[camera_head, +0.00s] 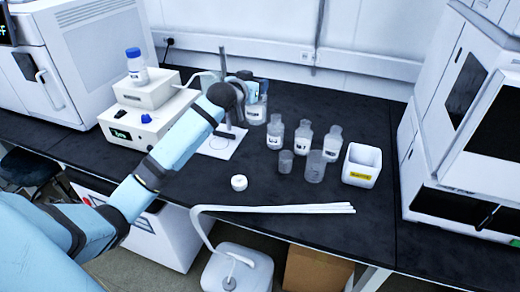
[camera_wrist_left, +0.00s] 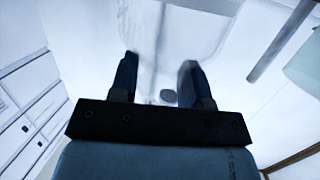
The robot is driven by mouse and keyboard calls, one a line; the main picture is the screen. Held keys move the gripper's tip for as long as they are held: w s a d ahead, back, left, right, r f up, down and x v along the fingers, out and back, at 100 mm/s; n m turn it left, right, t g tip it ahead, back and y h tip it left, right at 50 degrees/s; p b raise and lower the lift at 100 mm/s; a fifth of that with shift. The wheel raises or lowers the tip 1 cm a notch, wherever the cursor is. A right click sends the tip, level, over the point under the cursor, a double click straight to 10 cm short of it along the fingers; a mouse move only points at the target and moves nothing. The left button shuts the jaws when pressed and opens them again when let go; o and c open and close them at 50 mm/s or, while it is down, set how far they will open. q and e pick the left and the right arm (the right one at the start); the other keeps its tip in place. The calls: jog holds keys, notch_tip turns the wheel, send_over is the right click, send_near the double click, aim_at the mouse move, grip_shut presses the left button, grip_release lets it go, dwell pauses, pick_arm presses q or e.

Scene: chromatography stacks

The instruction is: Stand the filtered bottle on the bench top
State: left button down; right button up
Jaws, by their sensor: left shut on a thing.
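A clear bottle (camera_head: 257,112) with a white label is at the back of the bench, just right of the stand. My left gripper (camera_head: 252,90) reaches it from the left and is shut on it near its upper part. In the left wrist view, my two dark fingers (camera_wrist_left: 160,82) stand on either side of clear glass (camera_wrist_left: 180,30). The bottle looks about upright, with its base close to the black bench top (camera_head: 270,170); I cannot tell whether it touches. My wrist hides part of its top. My right gripper is not in view.
A stand with a white base (camera_head: 222,146) and upright rod (camera_head: 222,66) is close to my wrist. Several labelled bottles (camera_head: 303,137), two beakers (camera_head: 315,166) and a white bin (camera_head: 361,165) stand to the right. A white round item (camera_head: 239,183) and tubing (camera_head: 280,209) lie in front.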

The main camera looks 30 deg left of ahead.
aim_at(256, 123)
pick_arm(q)
notch_tip(256, 123, down, 7)
jog(key=shift+s+f+b, duration=0.15)
jog(key=shift+f+b, duration=0.05)
jog(key=shift+b, duration=0.15)
notch_tip(256, 123, down, 6)
jog(key=shift+f+b, duration=0.2)
jog(key=shift+b, duration=0.1)
notch_tip(256, 123, down, 5)
jog(key=shift+r+b, duration=0.15)
jog(key=shift+b, duration=0.15)
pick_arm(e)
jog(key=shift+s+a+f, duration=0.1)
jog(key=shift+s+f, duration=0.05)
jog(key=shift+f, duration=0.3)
pick_arm(q)
jog(key=shift+f, duration=0.2)
jog(key=c, duration=0.7)
grip_release()
jog(key=shift+o, duration=0.6)
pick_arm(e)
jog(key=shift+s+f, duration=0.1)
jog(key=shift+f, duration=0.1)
